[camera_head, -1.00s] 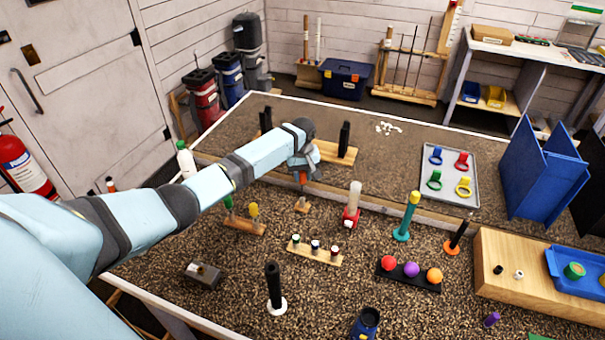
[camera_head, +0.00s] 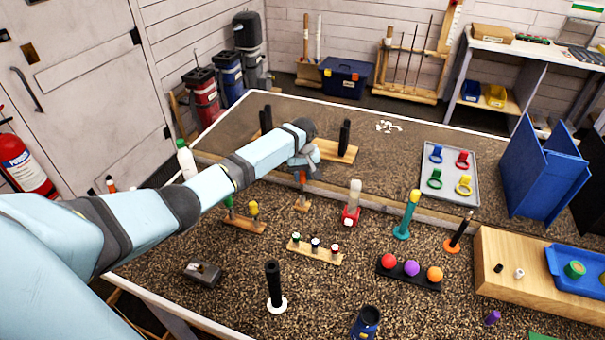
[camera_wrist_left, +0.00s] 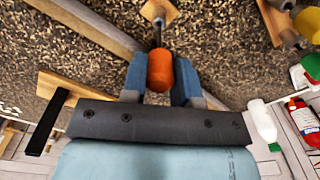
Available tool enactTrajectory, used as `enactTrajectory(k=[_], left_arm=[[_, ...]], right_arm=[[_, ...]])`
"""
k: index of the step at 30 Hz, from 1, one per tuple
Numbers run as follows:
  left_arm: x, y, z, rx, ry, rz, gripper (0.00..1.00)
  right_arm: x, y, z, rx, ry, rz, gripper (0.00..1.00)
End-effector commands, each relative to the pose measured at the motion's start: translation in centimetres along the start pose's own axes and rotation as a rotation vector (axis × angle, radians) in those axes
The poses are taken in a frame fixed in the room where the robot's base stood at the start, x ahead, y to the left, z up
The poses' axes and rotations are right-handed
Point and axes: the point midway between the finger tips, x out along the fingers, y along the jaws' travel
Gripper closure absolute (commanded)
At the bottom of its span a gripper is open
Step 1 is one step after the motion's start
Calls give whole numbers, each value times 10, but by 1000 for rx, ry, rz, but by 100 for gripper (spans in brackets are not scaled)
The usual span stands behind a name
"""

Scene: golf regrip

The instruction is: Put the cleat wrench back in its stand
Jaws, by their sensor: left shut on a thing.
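The cleat wrench has an orange handle (camera_head: 303,176), which also shows in the left wrist view (camera_wrist_left: 160,72). My left gripper (camera_head: 302,168) is shut on this handle, with a blue finger on each side of it in the left wrist view (camera_wrist_left: 160,84). The wrench hangs upright with its thin dark shaft pointing down. Its stand, a small wooden block (camera_head: 302,204), is right below the shaft; it also shows in the left wrist view (camera_wrist_left: 160,11). I cannot tell whether the shaft tip is in the block or just above it. My right gripper is out of view.
A wooden rack with green and yellow handles (camera_head: 245,222) stands left of the stand. A red-based bottle (camera_head: 352,205) stands to the right, and a small bottle rack (camera_head: 315,250) in front. A raised ledge (camera_head: 378,203) runs behind. A white bottle (camera_head: 186,160) is at the left edge.

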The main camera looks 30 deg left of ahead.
Motion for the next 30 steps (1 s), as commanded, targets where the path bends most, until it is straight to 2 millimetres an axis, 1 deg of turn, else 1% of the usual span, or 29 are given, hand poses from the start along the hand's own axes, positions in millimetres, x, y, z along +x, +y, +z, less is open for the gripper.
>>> enactTrajectory(k=[30], left_arm=[[26,0,0,-1,0,0,100]], right_arm=[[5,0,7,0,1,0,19]])
